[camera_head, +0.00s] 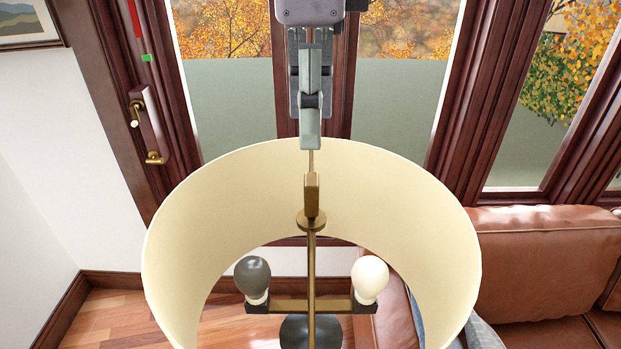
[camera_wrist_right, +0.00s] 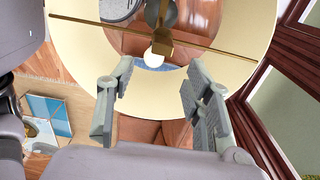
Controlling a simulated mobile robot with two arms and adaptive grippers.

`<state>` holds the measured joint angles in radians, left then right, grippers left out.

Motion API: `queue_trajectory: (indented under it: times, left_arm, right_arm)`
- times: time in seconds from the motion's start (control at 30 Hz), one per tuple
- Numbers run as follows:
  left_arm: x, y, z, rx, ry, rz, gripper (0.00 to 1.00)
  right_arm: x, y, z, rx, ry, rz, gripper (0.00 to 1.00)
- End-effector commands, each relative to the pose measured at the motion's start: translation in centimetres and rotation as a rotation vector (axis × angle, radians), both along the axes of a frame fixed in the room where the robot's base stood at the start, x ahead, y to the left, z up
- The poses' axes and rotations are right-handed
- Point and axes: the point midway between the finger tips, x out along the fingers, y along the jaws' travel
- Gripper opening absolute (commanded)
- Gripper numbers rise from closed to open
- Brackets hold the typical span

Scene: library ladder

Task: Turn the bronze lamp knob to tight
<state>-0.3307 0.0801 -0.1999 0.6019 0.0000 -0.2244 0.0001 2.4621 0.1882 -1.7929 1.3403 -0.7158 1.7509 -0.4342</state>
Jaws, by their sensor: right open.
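The bronze lamp knob (camera_head: 312,193) is a flat upright key above a round bronze collar (camera_head: 311,221), at the centre of the cream lampshade (camera_head: 210,205) in the head view. My right gripper (camera_head: 310,142) is above and beyond the knob in that view, apart from it. One finger hides the other there. In the right wrist view my right gripper (camera_wrist_right: 156,84) has its two fingers spread with nothing between them. The lamp's bronze parts show beyond the fingertips there, but I cannot pick out the knob clearly. My left gripper is not in view.
Inside the shade are a dark bulb (camera_head: 252,276) and a white bulb (camera_head: 370,278) on a bronze crossbar (camera_head: 290,306). The shade's wall surrounds the knob. A brown leather sofa (camera_head: 545,250) stands at right, and wooden-framed windows are behind.

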Motion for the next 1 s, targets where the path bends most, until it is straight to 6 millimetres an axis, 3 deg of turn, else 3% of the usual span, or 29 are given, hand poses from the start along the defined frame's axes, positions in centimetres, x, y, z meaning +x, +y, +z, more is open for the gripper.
queue_trajectory:
  times: [0.2,0.3,0.5,0.7,0.9,1.0]
  left_arm:
    - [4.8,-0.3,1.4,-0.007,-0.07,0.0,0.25]
    - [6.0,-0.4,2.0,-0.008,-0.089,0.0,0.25]
    - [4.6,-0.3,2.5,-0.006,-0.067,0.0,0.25]
    - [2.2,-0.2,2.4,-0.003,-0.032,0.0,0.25]
    - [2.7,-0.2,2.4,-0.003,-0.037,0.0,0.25]
    - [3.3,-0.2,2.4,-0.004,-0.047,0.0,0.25]
  right_arm:
    - [-0.1,-0.1,-4.5,-0.002,0.003,0.001,0.47]
    - [-0.1,-0.1,-6.4,-0.002,0.003,0.001,0.47]
    - [0.0,-0.1,-8.9,-0.001,0.002,0.0,0.47]
    - [0.0,0.0,-9.8,0.001,0.001,0.001,0.47]
    - [0.0,0.0,-9.8,0.001,0.001,0.001,0.47]
    - [0.0,0.0,-9.8,0.001,0.001,0.001,0.4]
